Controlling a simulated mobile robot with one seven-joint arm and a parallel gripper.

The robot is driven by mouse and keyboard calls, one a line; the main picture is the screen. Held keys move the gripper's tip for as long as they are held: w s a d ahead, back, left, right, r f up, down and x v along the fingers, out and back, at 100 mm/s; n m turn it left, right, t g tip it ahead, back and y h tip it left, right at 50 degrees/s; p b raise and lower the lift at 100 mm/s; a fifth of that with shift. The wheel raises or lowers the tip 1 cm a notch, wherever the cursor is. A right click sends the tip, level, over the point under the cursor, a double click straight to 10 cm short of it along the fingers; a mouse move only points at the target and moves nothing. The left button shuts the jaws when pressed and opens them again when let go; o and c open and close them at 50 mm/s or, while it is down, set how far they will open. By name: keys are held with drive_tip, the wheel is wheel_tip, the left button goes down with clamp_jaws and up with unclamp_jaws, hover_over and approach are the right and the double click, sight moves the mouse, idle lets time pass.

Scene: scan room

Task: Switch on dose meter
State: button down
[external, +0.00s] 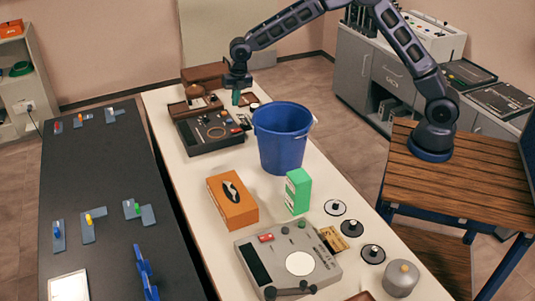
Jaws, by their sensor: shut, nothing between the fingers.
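My gripper (237,96) is at the far end of the white table, pointing down, shut and empty. It appears above or beside the back right part of a dark instrument (208,132) with a round dial and small coloured knobs on its right side. I cannot tell whether the fingertips touch anything. A grey instrument (287,262) with a dark display, a white round face and red and green buttons lies at the near end of the table. Which of the two is the dose meter is not readable here, nor is any switch position.
A blue bucket (282,140) stands right of the dark instrument. An orange tissue box (232,201) and a green-and-white box (298,191) stand mid-table. Black round pieces and a grey cylinder (401,278) are at the near right. A dark table (107,205) runs along the left.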

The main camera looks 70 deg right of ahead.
sight(233, 130)
drive_tip(key=f, duration=0.7)
drive_tip(key=w+a+f, duration=0.1)
drive_tip(key=f, duration=0.3)
drive_tip(key=shift+f, duration=0.2)
drive_tip(key=shift+a, duration=0.1)
drive_tip(key=shift+w+f+g, duration=0.1)
drive_tip(key=shift+f+g, duration=0.15)
drive_tip(key=shift+g, duration=0.05)
drive_tip(key=shift+s+d+r, duration=0.15)
drive_tip(key=shift+s+d, duration=0.4)
wheel_tip(233, 130, up, 14)
drive_tip(key=s+d, duration=0.1)
drive_tip(key=shift+s+d, duration=0.15)
idle(0.5)
idle(0.3)
